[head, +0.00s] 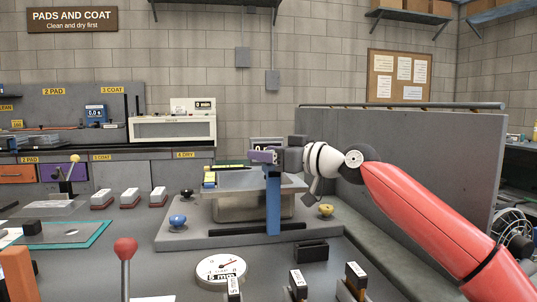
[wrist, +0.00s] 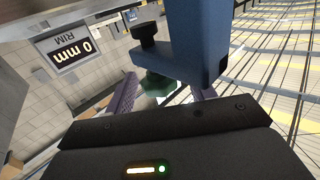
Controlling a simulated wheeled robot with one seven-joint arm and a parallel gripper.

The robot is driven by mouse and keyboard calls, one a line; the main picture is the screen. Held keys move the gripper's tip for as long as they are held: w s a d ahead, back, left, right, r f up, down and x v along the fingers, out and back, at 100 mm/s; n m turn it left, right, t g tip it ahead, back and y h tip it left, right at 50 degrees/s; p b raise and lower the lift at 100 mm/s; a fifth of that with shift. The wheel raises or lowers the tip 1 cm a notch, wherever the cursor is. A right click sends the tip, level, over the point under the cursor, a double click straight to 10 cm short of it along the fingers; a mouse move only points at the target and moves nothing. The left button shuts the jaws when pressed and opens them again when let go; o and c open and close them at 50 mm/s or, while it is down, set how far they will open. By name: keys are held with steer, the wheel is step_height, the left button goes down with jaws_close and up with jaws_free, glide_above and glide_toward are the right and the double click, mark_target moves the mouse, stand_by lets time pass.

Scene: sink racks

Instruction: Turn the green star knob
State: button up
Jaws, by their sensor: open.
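The green star knob (wrist: 158,86) shows in the wrist view, partly covered by the blue post (wrist: 195,45) and my gripper's body. My gripper (wrist: 167,88) has its two purple fingers apart, one on each side of the knob; I cannot tell whether they touch it. In the head view my gripper (head: 263,157) is at the top of the blue post (head: 273,205), in front of the metal basin (head: 232,205). The green knob cannot be made out in the head view.
A black knob (wrist: 145,35) and a "0 mm RIM" display (wrist: 65,48) are close by in the wrist view. Blue (head: 177,221) and yellow (head: 326,210) knobs stand on the grey base. A grey partition (head: 420,165) stands behind my arm. A round gauge (head: 221,270) lies in front.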

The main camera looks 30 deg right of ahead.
steer(key=b+v, duration=0.1)
steer(key=v, duration=0.6)
steer(key=shift+s+d, duration=0.15)
steer(key=shift+s, duration=0.25)
